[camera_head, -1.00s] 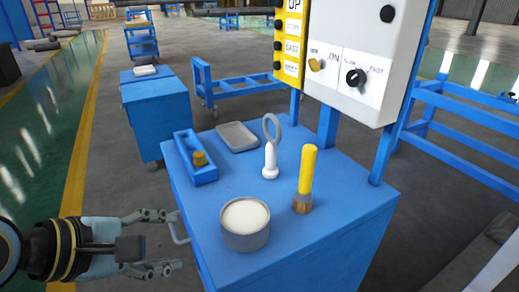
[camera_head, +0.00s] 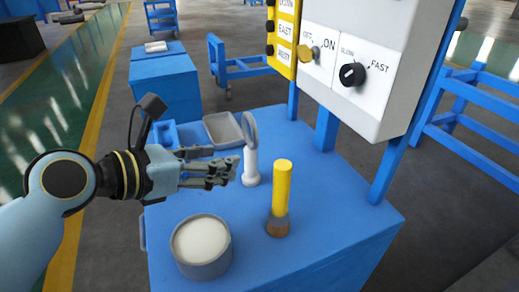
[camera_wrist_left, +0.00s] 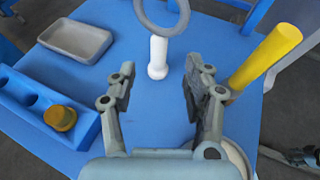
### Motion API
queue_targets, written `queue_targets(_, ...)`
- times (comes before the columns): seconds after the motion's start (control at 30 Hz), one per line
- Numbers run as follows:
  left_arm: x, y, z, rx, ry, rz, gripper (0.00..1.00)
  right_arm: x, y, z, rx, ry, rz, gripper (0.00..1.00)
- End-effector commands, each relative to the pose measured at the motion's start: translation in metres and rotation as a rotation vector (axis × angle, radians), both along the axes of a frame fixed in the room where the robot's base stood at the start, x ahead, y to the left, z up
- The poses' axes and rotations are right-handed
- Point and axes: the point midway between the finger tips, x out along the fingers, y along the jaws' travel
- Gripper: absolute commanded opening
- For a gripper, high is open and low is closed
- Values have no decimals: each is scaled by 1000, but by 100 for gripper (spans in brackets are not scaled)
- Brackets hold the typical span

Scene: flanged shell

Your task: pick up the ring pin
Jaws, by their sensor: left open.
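The ring pin (camera_head: 251,168) stands upright on the blue cart top, a white pin with a grey ring at its upper end. It also shows in the left wrist view (camera_wrist_left: 158,56), where the ring is cut by the top edge. My left gripper (camera_head: 226,167) is open and empty, just left of the pin in the head view. In the left wrist view its fingers (camera_wrist_left: 160,84) are spread, with the pin ahead between and beyond the tips. A small jointed part at that view's lower right edge looks like my right gripper (camera_wrist_left: 303,156); its opening is unclear.
On the cart (camera_head: 320,235) stand a yellow-handled brush (camera_head: 283,180) right of the pin and a round pale-filled tin (camera_head: 201,247) in front. A grey tray (camera_head: 222,128) and a blue holder with a yellow-brown piece (camera_wrist_left: 60,118) lie left. A control box (camera_head: 355,60) rises behind.

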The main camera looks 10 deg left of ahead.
Motion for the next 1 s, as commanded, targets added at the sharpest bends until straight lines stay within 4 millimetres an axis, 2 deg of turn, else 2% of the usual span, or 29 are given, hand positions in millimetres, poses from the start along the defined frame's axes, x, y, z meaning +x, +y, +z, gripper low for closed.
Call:
queue_targets(0.1, 17, -12, -8, -4, -1, 1, 51, -20, 12, -6, 15, 27, -5, 40)
queue_targets(0.23, 29, -20, -14, -1, -2, 0, 51, -31, 21, -9, 24, 44, -9, 40)
queue_targets(0.37, 37, -25, -18, 0, -1, -1, 51, -29, 20, -10, 24, 41, -9, 40)
queue_targets(0.67, 70, -45, -34, 1, -2, -2, 51, -13, 12, -16, 14, 17, -5, 40)
queue_targets(0.93, 74, -47, -36, 2, -1, -2, 51, -14, 9, -16, 11, 19, -4, 40)
queue_targets(1.0, 74, -47, -36, 2, -1, -2, 43, -16, 9, -16, 11, 21, -4, 40)
